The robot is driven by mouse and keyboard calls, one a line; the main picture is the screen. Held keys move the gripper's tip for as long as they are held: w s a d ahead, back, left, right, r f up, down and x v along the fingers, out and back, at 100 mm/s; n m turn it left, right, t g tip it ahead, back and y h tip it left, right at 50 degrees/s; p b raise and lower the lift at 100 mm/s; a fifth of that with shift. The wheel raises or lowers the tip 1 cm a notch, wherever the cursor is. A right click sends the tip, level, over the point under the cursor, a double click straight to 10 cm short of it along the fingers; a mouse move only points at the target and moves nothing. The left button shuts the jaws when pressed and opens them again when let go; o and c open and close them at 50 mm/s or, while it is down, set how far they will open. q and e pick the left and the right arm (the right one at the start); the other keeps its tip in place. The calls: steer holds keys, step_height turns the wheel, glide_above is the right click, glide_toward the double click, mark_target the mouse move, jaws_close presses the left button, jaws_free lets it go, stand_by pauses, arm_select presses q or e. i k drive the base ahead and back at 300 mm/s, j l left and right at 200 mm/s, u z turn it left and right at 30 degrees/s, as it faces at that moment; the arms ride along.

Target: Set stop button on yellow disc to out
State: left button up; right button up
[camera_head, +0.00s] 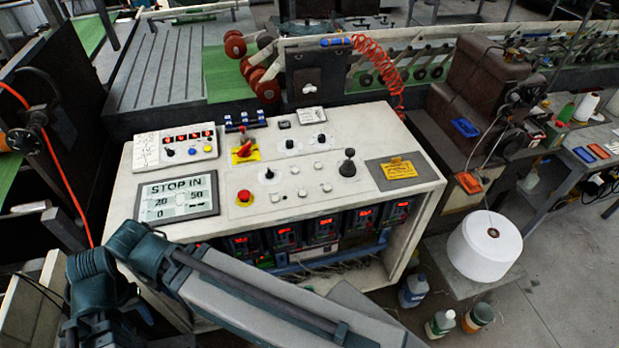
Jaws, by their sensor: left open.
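The display (178,196) reads "STOP IN", with smaller figures below. My left arm (250,295) comes in from the lower left and crosses in front of the panel's front edge. My left gripper (352,335) is at the bottom edge, below and right of the button and apart from it. It is open, but little of it shows and its fingertips are hard to make out. My right gripper is not in view.
A red rotary switch (244,149) on a yellow plate stands behind the button. A black-knobbed lever (348,164) and small white buttons are to its right. A meter box (176,145) stands behind the display. A white roll (484,246) is at the right.

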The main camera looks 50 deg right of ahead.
mark_target(244, 195)
steer(key=z, duration=1.6)
